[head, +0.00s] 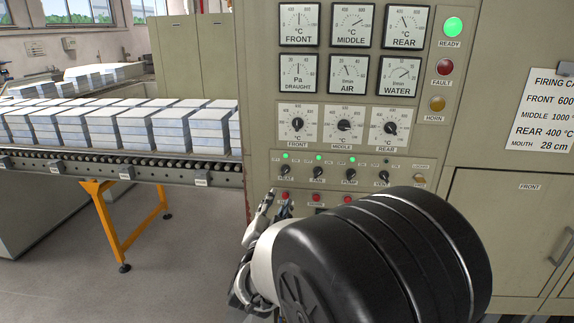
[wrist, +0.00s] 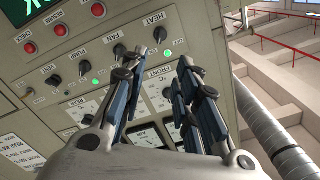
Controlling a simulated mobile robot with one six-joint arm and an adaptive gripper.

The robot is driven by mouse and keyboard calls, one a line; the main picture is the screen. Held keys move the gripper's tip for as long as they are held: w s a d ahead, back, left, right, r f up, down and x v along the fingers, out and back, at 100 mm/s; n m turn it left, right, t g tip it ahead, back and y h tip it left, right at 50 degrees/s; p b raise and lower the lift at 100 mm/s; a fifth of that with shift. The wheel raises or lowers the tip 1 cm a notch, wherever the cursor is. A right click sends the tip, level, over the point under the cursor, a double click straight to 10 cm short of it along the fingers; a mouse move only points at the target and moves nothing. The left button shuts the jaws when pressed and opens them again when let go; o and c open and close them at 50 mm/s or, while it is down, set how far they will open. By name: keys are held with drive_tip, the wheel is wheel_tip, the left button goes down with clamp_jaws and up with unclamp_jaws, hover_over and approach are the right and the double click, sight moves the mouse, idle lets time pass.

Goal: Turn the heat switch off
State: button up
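The heat switch (head: 286,169) is a small black knob at the left end of the lower switch row on the beige panel. A green lamp (head: 285,156) above it is lit. In the wrist view, the picture is upside down and the heat switch (wrist: 160,34) shows just beyond the left fingertip, under its HEAT label. My gripper (head: 271,205) is below and left of the switch in the head view. Its two fingers are apart and empty in the wrist view (wrist: 171,60). I cannot tell whether a fingertip touches the knob.
The fan (head: 318,171), pump (head: 350,173) and another switch stand close to the right. Red buttons (head: 286,196) sit below and temperature dials (head: 298,125) above. A roller conveyor (head: 120,170) with stacked pale blocks is left of the panel. A pipe (wrist: 268,130) shows in the wrist view.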

sight(286, 172)
drive_tip(key=w, duration=1.1)
drive_tip(key=w+b, duration=0.1)
drive_tip(key=w, duration=0.5)
drive_tip(key=shift+w+d, duration=0.2)
drive_tip(key=shift+d, duration=0.1)
drive_tip(key=shift+c, duration=0.3)
clamp_jaws()
